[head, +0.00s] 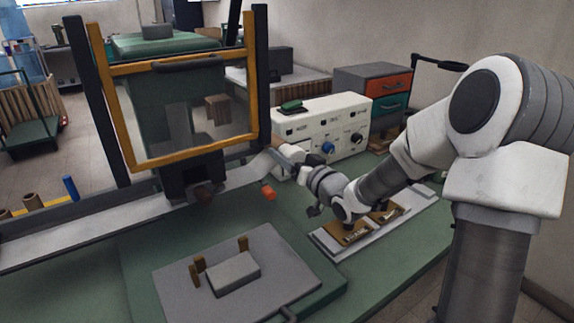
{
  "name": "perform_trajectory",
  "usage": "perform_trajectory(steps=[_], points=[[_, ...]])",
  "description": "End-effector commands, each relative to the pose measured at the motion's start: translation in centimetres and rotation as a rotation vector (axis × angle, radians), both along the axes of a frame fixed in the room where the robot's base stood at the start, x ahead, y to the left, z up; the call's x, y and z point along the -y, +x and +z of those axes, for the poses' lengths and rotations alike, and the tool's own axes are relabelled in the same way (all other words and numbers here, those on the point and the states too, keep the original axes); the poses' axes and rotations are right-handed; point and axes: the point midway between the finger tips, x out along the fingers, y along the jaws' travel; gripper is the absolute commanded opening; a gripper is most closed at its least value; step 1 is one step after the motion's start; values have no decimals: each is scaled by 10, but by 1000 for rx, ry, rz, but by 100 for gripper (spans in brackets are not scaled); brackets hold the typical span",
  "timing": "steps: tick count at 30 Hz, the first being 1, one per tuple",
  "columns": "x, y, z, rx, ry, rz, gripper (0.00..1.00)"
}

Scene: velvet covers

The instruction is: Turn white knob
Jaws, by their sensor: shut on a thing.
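The white control box (335,113) stands at the back of the green bench. Its front carries a blue knob (328,147) and a black knob (357,138). My gripper (284,153) is at the lower left of the box's front, left of the blue knob. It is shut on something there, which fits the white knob. The gripper and wrist hide that spot, so the white knob itself does not show clearly, nor does its angle.
A yellow-framed clear guard (180,155) stands close left of my gripper. An orange piece (268,191) is just below it. A grey plate (180,285) with a block lies in front. A tray (410,207) lies under my arm. Drawers (385,82) stand behind the box.

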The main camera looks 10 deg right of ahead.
Motion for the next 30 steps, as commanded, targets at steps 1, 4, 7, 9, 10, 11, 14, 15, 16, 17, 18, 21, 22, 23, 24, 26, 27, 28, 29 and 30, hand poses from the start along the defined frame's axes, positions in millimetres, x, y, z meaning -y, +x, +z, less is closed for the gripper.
perform_trajectory(steps=[1,4,7,9,10,11,14,15,16,17,18,21,22,23,24,26,27,28,29,30], points=[[0,0,-3,23,-45,0,18],[0,0,-3,58,-129,1,18],[0,0,-3,89,-207,0,18],[0,1,-3,109,-256,0,18],[0,1,-3,119,-276,0,18],[1,1,-2,127,-295,0,18],[1,1,-2,150,-350,0,18],[0,1,-1,158,-370,1,18],[1,1,-1,164,-384,1,18],[1,1,-1,168,-397,0,18],[1,1,-1,173,-411,-1,18],[1,1,-1,185,-441,0,18],[1,1,0,188,-447,0,18],[1,1,0,190,-454,0,18],[1,1,0,193,-459,0,18],[1,1,0,196,-467,0,18],[1,1,0,197,-470,0,18],[1,1,1,198,-472,0,18],[1,1,1,198,-474,0,18],[1,1,1,198,-475,0,18]])
